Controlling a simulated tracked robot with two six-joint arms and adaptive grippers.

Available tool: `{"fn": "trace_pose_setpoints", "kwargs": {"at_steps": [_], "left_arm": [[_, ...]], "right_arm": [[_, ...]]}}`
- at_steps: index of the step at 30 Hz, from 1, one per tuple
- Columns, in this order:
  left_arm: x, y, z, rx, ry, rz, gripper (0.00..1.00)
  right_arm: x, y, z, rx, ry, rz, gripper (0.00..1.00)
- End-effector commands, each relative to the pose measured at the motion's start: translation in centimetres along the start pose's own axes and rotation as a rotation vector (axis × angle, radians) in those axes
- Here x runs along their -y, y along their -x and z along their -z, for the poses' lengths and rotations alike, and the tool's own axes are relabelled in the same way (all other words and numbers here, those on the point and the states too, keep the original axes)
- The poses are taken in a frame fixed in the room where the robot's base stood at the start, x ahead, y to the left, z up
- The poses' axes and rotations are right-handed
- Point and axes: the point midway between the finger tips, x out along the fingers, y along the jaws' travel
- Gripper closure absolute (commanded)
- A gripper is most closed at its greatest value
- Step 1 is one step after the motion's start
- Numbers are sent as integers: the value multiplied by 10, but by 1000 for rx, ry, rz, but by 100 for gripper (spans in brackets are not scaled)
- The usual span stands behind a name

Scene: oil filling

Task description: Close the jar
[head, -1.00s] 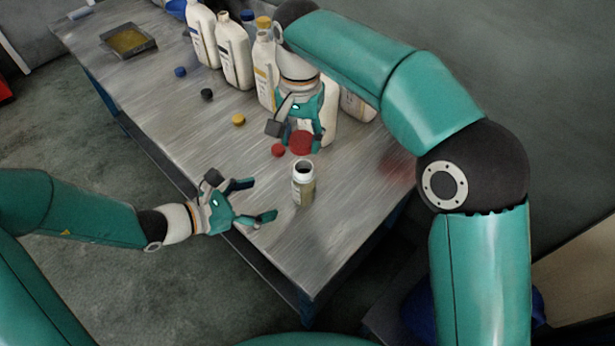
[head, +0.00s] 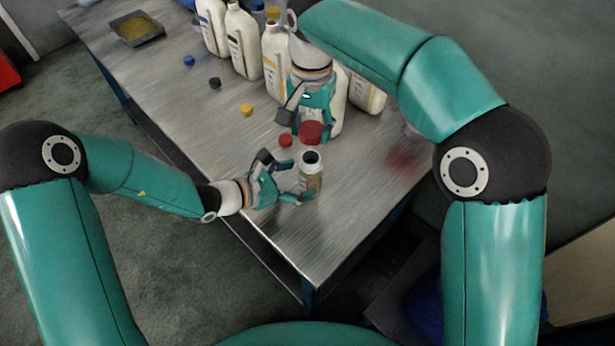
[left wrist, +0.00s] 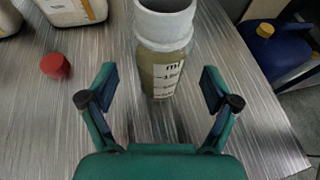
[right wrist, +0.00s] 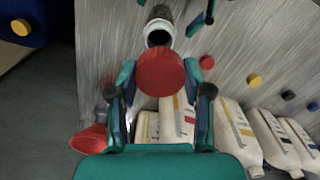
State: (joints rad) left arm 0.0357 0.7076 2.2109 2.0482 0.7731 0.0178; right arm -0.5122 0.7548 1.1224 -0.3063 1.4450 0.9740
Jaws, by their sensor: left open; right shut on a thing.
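The open jar (head: 311,177) stands upright near the table's front corner, with a white neck and a dark mouth. In the left wrist view the jar (left wrist: 163,75) stands just beyond and between my left fingers. My left gripper (head: 292,186) is open at table side of the jar, its fingers (left wrist: 160,90) apart and not closed on it. My right gripper (head: 303,128) is shut on a red lid (head: 311,132), held above and behind the jar. In the right wrist view the red lid (right wrist: 160,72) is between the fingertips, with the jar (right wrist: 158,30) beyond it.
A small red cap (head: 285,140), a yellow cap (head: 246,110), a black cap (head: 215,83) and a blue cap (head: 189,60) lie on the table. Several white bottles (head: 243,45) stand along the back. A tray (head: 137,30) is at far left. A red funnel (right wrist: 90,138) shows in the right wrist view.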

Motion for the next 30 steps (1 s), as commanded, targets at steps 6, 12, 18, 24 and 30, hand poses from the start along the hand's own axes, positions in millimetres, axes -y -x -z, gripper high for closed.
{"fn": "trace_pose_setpoints", "kwargs": {"at_steps": [6, 12, 18, 24, 30], "left_arm": [[0, -28, 0, 0, -1, 2, 12], [0, -36, 0, -1, 0, 0, 12], [0, -36, 0, -1, 0, 0, 12], [0, -36, 0, -1, 0, 0, 37], [0, -36, 0, -1, 0, 0, 70]], "right_arm": [[0, 0, 0, 0, 0, 0, 63], [0, 0, 0, 0, -1, 0, 63], [0, 0, 0, 0, -1, 0, 63], [0, 0, 0, 0, -1, 0, 63], [0, 0, 0, 0, -1, 0, 63]]}}
